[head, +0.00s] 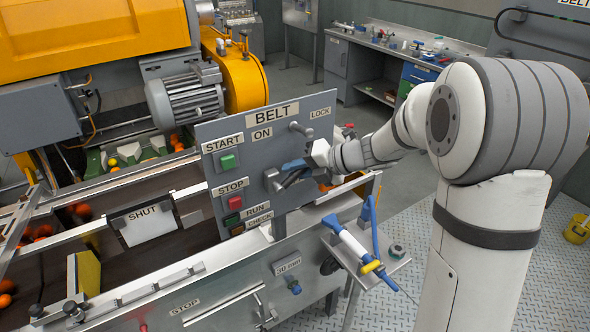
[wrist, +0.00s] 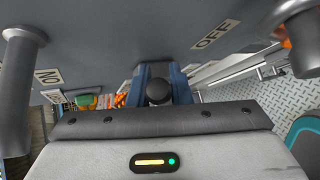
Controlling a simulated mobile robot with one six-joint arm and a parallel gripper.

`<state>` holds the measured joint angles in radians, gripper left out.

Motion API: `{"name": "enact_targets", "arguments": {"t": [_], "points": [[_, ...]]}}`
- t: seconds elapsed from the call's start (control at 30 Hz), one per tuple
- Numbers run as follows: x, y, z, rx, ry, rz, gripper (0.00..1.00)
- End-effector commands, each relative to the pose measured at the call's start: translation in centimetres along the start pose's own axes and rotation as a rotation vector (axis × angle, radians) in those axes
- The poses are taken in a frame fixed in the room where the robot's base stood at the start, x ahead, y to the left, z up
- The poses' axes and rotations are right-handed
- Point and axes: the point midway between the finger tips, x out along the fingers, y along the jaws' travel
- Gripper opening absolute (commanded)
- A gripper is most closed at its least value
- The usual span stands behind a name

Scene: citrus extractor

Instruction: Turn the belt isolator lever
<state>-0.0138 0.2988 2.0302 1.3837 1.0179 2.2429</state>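The grey upright panel (head: 228,128), labelled BELT, stands at the middle of the head view. The belt isolator lever (head: 271,181) sits on its face below the ON label, partly hidden by my gripper. My gripper (head: 292,166) reaches in from the right, its blue fingers at the lever. In the wrist view, a round black knob (wrist: 158,92) on the lever lies between the blue fingers (wrist: 181,84), which appear to be shut on it from both sides.
A post (head: 301,129) sticks out of the panel above my gripper; the wrist view shows a post (wrist: 22,70) at left too. A green START button (head: 228,162) and red STOP button (head: 235,202) are at left. A tool shelf (head: 384,270) stands below my forearm.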

Motion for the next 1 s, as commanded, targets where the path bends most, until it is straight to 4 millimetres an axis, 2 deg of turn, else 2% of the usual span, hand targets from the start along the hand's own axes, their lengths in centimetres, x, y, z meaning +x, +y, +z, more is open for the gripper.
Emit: {"name": "enact_targets", "arguments": {"t": [0.03, 0.23, 0.53, 1.0], "points": [[0.0, 0.0, 0.0, 0.001, 0.000, 0.001, 0.22], [-0.2, -0.2, 0.1, 0.004, -0.005, -0.001, 0.38], [-0.6, -0.2, 0.2, 0.004, -0.008, -0.001, 0.39], [-7.4, -0.2, 0.0, 0.003, -0.008, -0.001, 0.39]]}}
